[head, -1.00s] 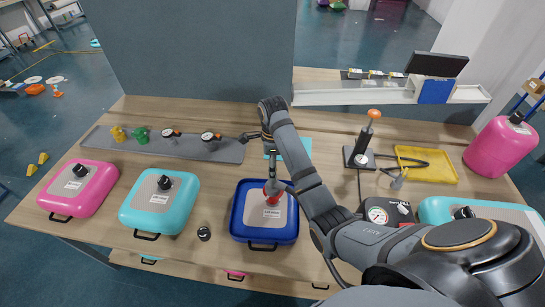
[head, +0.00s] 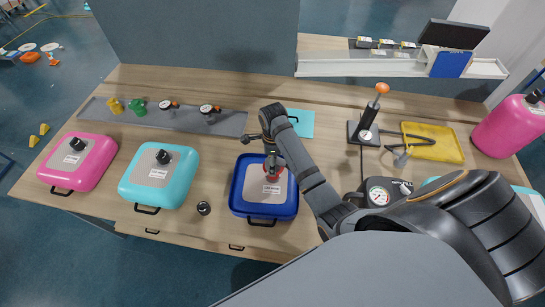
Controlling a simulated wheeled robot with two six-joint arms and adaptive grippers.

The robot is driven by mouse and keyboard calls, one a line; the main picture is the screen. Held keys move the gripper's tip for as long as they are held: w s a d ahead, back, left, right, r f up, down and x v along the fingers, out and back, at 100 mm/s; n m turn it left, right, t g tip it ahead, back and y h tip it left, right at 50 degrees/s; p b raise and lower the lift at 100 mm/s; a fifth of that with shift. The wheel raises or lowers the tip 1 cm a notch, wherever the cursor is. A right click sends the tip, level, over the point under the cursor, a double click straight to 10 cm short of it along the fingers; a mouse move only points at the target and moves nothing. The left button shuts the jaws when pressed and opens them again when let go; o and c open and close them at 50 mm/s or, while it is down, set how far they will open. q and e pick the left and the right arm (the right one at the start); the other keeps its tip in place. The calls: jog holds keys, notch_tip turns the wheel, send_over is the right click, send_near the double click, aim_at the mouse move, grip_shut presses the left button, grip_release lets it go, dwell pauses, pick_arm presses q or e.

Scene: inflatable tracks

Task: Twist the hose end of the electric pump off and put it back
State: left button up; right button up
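My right gripper (head: 271,164) hangs over the blue cushion-like unit (head: 240,204), at a small red part (head: 272,175) on its grey top plate. Its fingers are small and dark here, so I cannot tell whether they are open or closed on the red part. A dark body with a round white gauge (head: 379,196), likely the electric pump, stands at the right, partly hidden behind my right arm. Its hose end cannot be made out. My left gripper is not in view.
A teal unit (head: 182,183) and a pink unit (head: 100,162) stand to the left, each with a black knob. A black cap (head: 203,208) lies on the table. A hand pump (head: 368,120) and yellow tray (head: 441,150) stand at the back right. A grey strip (head: 180,117) holds small fittings.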

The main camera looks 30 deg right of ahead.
jog(key=shift+c, duration=1.2)
jog(key=shift+w+d, duration=0.1)
jog(key=shift+c, duration=1.1)
jog(key=c, duration=0.6)
jog(key=shift+m, duration=0.4)
jog(key=shift+c, duration=0.2)
jog(key=shift+m, duration=0.3)
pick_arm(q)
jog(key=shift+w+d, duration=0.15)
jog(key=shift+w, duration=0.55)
pick_arm(e)
jog(key=shift+r, duration=0.1)
jog(key=shift+r, duration=2.35)
